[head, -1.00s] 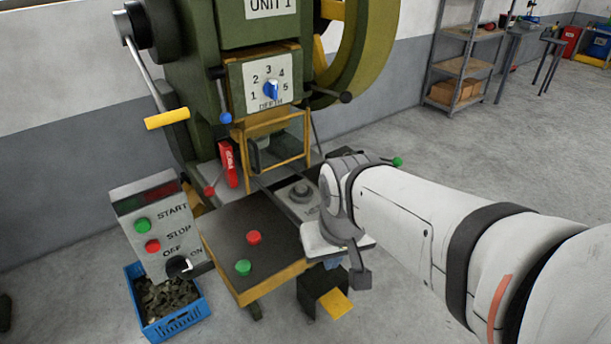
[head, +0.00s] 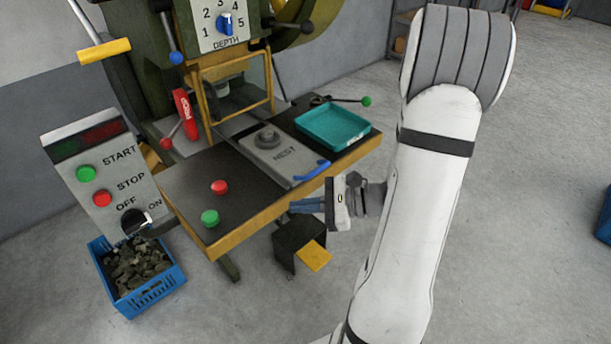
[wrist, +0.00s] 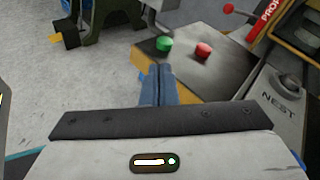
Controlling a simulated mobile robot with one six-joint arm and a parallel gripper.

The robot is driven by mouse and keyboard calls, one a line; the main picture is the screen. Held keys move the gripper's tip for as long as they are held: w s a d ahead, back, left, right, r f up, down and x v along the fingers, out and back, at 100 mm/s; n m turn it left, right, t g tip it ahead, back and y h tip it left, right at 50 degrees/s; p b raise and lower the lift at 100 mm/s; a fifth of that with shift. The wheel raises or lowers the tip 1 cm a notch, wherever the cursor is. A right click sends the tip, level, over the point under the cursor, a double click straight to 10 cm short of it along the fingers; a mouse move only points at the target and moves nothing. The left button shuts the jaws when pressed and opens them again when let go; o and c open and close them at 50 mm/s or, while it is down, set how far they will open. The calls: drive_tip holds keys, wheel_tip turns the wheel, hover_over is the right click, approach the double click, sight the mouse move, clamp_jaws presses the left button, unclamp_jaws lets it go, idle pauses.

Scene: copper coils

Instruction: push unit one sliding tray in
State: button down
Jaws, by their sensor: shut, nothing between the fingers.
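The sliding tray of unit one is a grey plate marked NEST (head: 262,158) on the black table, with a round raised seat on it. It lies in front of the yellow guard frame, and its blue handle (head: 313,171) is at the table's front edge.
A teal tray (head: 332,128) stands right of the plate. Green (head: 210,217) and red (head: 219,187) buttons are on the table's left. A black box with a yellow pedal (head: 314,257) is on the floor below my gripper. A blue crate (head: 150,294) of metal pieces stands at lower left.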

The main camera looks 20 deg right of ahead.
drive_tip(key=w+d+f+m+t+h+b, duration=0.1)
drive_tip(key=d+f+m+t+h, duration=0.4)
drive_tip(key=d, duration=0.3)
drive_tip(key=w+d+f+m+t+h+b, duration=0.2)
drive_tip(key=d+f+m+t, duration=0.3)
drive_tip(key=d+m, duration=0.2)
drive_tip(key=x, duration=1.3)
drive_tip(key=shift+w+a+f, duration=0.1)
